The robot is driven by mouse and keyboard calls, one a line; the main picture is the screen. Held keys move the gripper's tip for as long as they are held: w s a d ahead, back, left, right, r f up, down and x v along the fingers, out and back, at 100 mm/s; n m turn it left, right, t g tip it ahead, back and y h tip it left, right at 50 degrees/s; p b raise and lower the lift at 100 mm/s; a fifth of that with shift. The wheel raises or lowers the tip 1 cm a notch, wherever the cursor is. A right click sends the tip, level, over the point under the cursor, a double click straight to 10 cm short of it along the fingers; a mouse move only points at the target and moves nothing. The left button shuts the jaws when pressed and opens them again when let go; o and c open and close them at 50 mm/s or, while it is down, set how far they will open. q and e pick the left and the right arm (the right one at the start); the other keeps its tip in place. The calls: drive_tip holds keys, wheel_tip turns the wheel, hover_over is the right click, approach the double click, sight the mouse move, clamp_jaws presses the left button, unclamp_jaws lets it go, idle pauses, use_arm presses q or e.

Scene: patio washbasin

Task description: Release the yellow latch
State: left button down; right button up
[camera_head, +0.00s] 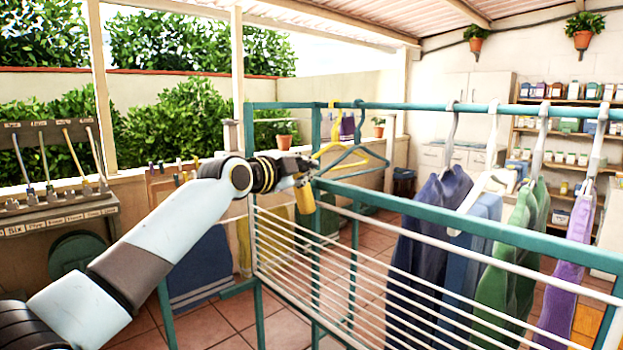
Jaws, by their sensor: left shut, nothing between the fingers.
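The yellow latch (304,196) hangs at the near upper corner of the teal drying rack (420,213). My left gripper (308,170) reaches in from the left and is shut, right at the top of the latch. The fingers are small and dark here, and I cannot tell whether they touch the latch. My right gripper is not in view.
Clothes on white hangers, including a purple garment (567,265), hang from the rack's top rail at right. A yellow hanger (338,142) and a teal hanger (358,155) hang just behind my gripper. Tools (45,160) stand in a holder at far left.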

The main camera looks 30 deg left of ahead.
use_arm(q)
drive_tip(key=w+a+n+g+h+b, duration=0.2)
drive_tip(key=a+n, duration=0.3)
drive_tip(key=n, duration=0.5)
drive_tip(key=shift+a+h+b, duration=0.35)
drive_tip(key=shift+h+b, duration=0.25)
drive_tip(key=shift+b, duration=0.3)
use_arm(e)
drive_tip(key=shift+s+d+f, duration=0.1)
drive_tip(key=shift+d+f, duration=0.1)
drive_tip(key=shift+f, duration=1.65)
use_arm(q)
drive_tip(key=shift+r, duration=0.1)
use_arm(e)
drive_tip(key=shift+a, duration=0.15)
use_arm(q)
wheel_tip(320, 180, up, 5)
drive_tip(key=p, duration=0.3)
drive_tip(key=shift+w+d+f+p, duration=0.1)
drive_tip(key=shift+f+p, duration=0.1)
drive_tip(key=shift+p, duration=0.1)
drive_tip(key=b+v, duration=0.3)
drive_tip(key=v, duration=0.7)
drive_tip(key=shift+f, duration=0.25)
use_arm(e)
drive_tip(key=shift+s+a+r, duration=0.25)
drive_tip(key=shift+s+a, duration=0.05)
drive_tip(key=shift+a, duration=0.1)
